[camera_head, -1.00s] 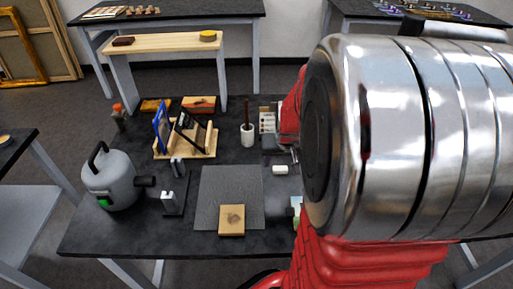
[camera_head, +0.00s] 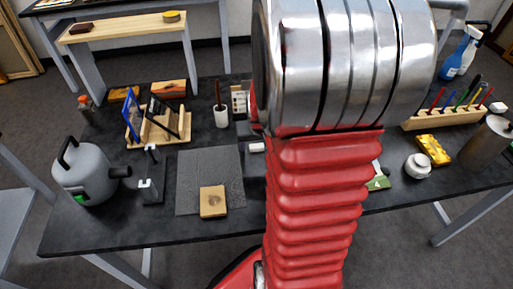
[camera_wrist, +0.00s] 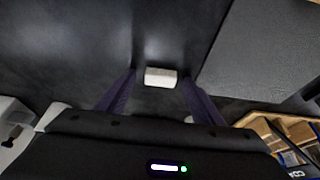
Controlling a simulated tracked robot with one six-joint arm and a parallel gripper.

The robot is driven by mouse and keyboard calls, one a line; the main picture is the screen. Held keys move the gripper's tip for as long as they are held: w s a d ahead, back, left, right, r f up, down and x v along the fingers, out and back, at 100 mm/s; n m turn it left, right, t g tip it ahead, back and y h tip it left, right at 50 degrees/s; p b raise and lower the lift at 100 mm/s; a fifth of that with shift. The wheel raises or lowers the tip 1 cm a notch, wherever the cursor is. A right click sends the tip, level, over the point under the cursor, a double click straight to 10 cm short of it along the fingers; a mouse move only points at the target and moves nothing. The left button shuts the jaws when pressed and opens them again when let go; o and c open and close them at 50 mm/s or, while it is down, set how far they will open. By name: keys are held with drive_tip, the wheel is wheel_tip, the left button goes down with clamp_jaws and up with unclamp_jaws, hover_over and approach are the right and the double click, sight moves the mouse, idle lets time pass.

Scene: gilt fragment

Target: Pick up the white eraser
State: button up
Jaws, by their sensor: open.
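The white eraser (camera_head: 257,147) is a small white block lying on the dark table, just right of the grey mat and partly beside my red arm in the head view. In the wrist view the white eraser (camera_wrist: 160,77) lies ahead, centred between the tips of my gripper (camera_wrist: 158,82). The two purplish fingers are spread apart, one on each side of it, and do not visibly touch it. The head view hides my gripper behind my arm.
A grey mat (camera_head: 190,175) with a wooden block (camera_head: 213,201) lies left of the eraser. A white cup (camera_head: 221,117) with a brown stick stands behind it. A wooden rack (camera_head: 160,132), a grey canister (camera_head: 84,174) and a white round jar (camera_head: 418,165) stand farther off.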

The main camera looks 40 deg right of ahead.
sight(257, 147)
drive_tip(key=shift+c, duration=0.5)
drive_tip(key=c, duration=1.1)
wheel_tip(257, 147, up, 10)
idle(0.4)
drive_tip(key=o, duration=0.5)
drive_tip(key=c, duration=0.3)
drive_tip(key=shift+c, duration=0.2)
